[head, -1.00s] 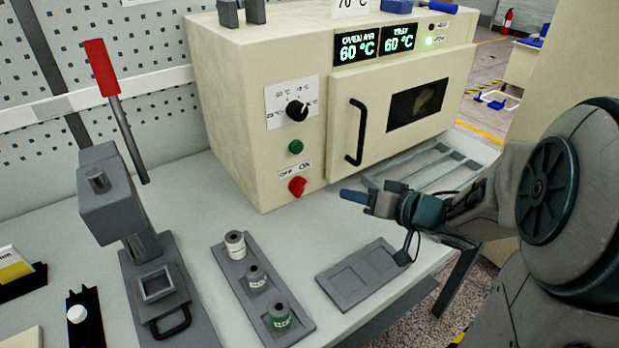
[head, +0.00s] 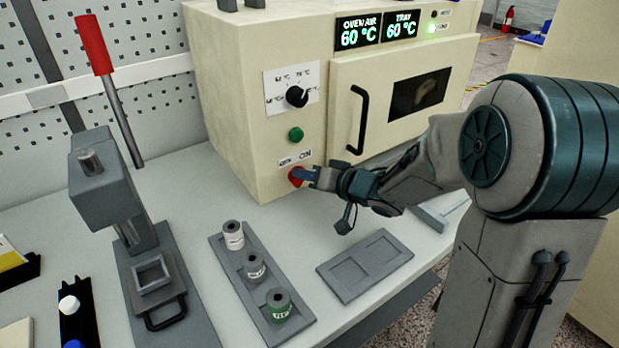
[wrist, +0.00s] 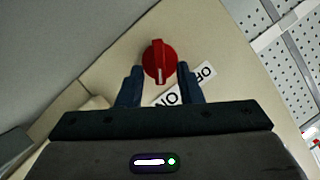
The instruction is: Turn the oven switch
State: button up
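The oven (head: 240,100) is a cream box at the back of the bench, with displays reading 60 °C. Its red switch (head: 295,176) sits low on the front panel under an OFF/ON label (head: 294,158), partly hidden by my gripper (head: 306,175). In the wrist view the red switch (wrist: 159,62) shows a raised bar with a white mark, just beyond and between the fingertips. My gripper (wrist: 160,72) is open, with one blue finger to each side of the knob. Contact between the fingers and the knob cannot be told.
A black dial (head: 297,96) and a green button (head: 296,134) are above the switch. The oven door handle (head: 358,118) stands out to the right. A rack with several spools (head: 232,235), an empty grey tray (head: 365,265) and a lever press (head: 103,185) stand in front and left.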

grip_shut()
